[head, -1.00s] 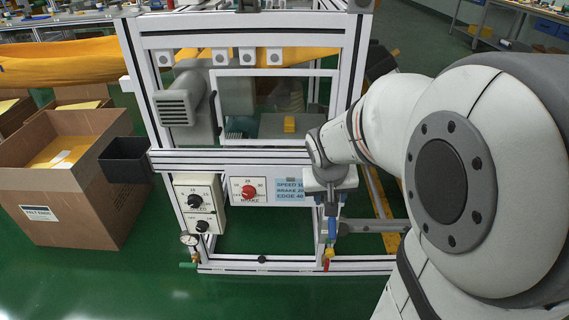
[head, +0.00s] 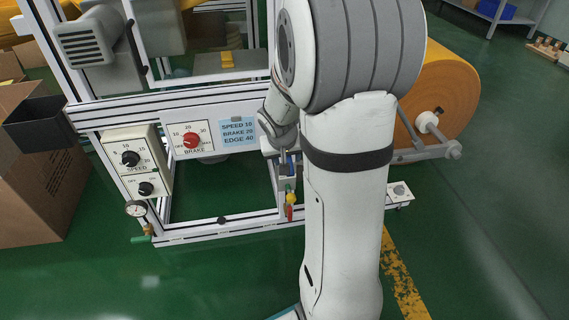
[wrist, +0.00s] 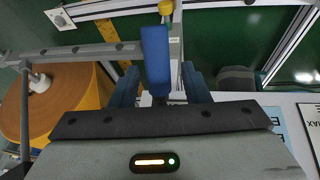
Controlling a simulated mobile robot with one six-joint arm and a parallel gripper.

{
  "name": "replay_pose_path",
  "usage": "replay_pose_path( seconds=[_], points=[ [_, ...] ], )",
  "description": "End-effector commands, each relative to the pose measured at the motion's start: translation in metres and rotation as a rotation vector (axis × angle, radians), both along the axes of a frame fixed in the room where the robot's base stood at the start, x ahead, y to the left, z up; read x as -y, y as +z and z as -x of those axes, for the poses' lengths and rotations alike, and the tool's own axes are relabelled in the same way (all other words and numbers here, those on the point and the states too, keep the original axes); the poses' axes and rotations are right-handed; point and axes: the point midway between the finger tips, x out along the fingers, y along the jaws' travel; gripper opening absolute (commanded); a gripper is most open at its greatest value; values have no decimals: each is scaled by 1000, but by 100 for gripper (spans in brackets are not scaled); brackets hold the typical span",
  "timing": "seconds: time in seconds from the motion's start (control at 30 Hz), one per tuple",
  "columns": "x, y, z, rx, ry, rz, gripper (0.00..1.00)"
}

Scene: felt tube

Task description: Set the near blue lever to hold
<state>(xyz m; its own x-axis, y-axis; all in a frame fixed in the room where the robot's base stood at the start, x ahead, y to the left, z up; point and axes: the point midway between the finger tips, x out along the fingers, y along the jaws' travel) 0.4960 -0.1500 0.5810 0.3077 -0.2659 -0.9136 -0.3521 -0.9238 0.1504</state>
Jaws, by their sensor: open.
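The blue lever (wrist: 156,55) stands in the middle of the wrist view, a long blue handle running up from between my fingers. My gripper (wrist: 160,75) is open, with one blue finger on each side of the lever and visible gaps between. In the head view my gripper (head: 287,165) is at the machine's lower front right post, beside the blue settings card. There my wrist and arm partly hide the lever, and its hold marking cannot be read.
A yellow knob (head: 291,198) and a red handle (head: 289,213) sit just below on the same post. The brake dial panel (head: 191,139) and settings card (head: 238,132) are left of my wrist. An orange roll (head: 437,92) is at the right. Green floor in front is clear.

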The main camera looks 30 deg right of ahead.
Motion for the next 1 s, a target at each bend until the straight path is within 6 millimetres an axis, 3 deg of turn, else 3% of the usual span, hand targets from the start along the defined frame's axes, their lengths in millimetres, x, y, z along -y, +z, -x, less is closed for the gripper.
replay_pose_path(
  seconds=[0.37, 0.87, 1.0],
  points=[
    [3, -7, -3, 1, -1, 0, 42],
    [3, -8, -2, 1, -2, -1, 2],
    [2, -8, -2, 1, -1, -1, 0]
  ],
)
